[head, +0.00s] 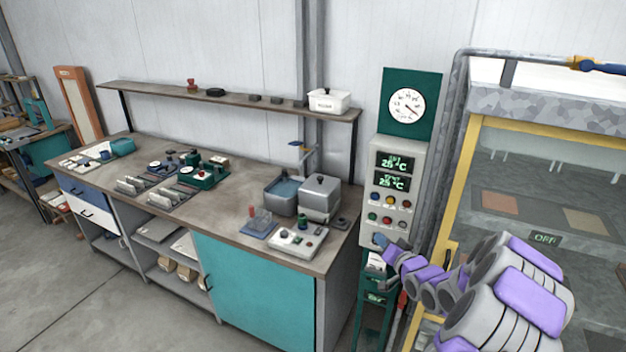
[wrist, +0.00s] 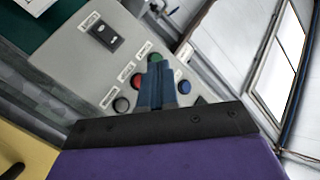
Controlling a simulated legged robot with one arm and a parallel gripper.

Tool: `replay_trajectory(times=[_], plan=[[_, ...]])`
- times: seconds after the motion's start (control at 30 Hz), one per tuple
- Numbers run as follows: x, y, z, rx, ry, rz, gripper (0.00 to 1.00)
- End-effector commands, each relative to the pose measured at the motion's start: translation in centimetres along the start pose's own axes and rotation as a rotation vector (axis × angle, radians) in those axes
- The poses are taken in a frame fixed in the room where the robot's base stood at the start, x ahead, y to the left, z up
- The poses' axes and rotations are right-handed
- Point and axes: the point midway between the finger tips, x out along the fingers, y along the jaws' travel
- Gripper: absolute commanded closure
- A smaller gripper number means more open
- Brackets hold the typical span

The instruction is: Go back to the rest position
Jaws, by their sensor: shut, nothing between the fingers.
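My gripper (head: 380,241) is at the lower edge of the grey control box (head: 372,180) in the head view, at the end of my purple and grey arm. In the wrist view my gripper (wrist: 155,68) shows blue fingers closed together with nothing between them. They point at the control box (wrist: 75,60) and overlap its row of coloured buttons. A green button (wrist: 154,57) shows just beyond the fingertips, with a red button (wrist: 139,80) to the left. A blue button (wrist: 184,87) is to the right. I cannot tell whether the fingers touch the box.
A workbench (head: 225,218) with tools and grey basins stands left of the control box. A shelf (head: 160,93) runs above it. Open floor (head: 60,300) lies front left.

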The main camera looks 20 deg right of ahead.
Motion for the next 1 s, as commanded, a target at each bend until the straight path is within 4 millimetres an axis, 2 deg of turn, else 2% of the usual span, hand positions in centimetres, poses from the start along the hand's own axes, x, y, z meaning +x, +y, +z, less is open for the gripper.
replay_trajectory(times=[0.23, 0.4, 0.57, 0.77, 0.87, 1.0], plan=[[0.4, -0.8, 0.6, -0.03, -0.037, 0.023, 1.0], [0.9, -3.9, 2.4, -0.135, -0.167, 0.113, 1.0], [-0.5, -7.0, 5.2, -0.249, -0.335, 0.225, 1.0], [-4.8, -10.7, 8.5, -0.37, -0.545, 0.348, 1.0], [-7.8, -12.4, 10.1, -0.419, -0.653, 0.399, 1.0], [-13.1, -14.8, 12.6, -0.477, -0.809, 0.459, 1.0]])
